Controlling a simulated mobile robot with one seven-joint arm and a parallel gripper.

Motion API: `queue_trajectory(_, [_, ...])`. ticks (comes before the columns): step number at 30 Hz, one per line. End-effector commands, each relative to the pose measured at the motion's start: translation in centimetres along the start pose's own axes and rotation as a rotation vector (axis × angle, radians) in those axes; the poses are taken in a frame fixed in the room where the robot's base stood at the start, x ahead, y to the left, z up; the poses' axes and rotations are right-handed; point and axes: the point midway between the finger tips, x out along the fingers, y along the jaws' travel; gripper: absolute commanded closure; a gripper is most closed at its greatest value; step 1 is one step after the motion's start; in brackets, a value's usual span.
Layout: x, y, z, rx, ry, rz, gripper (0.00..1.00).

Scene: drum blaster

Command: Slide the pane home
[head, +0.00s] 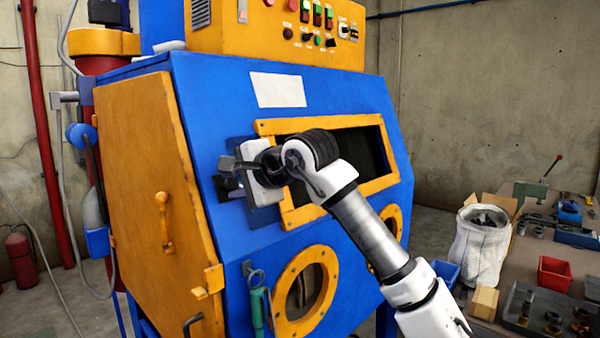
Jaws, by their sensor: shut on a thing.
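The blue blasting cabinet (225,95) has a wide window in a yellow frame (350,120) on its sloping front. The window opening (365,150) looks dark; I cannot tell how much of it the pane covers. My gripper (228,174) is at the left end of this frame, its fingers pointing left. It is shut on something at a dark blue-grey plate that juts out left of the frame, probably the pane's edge. The grip itself is small and partly hidden. My wrist and forearm hide the left and lower middle of the window.
A yellow side door (148,190) with a handle is at the left. Two round yellow ports (306,290) sit below the window, the right one partly behind my arm. A green-handled tool (257,310) hangs nearby. A cluttered bench (520,265) and white sack (478,245) stand right.

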Motion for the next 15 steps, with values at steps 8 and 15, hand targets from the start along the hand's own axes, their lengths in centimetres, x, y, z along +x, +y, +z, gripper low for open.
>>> queue_trajectory(8, [-0.2, -0.2, -1.9, 0.002, 0.002, -0.003, 1.0])
queue_trajectory(15, [-0.2, -0.2, -3.4, 0.002, 0.003, -0.002, 1.0])
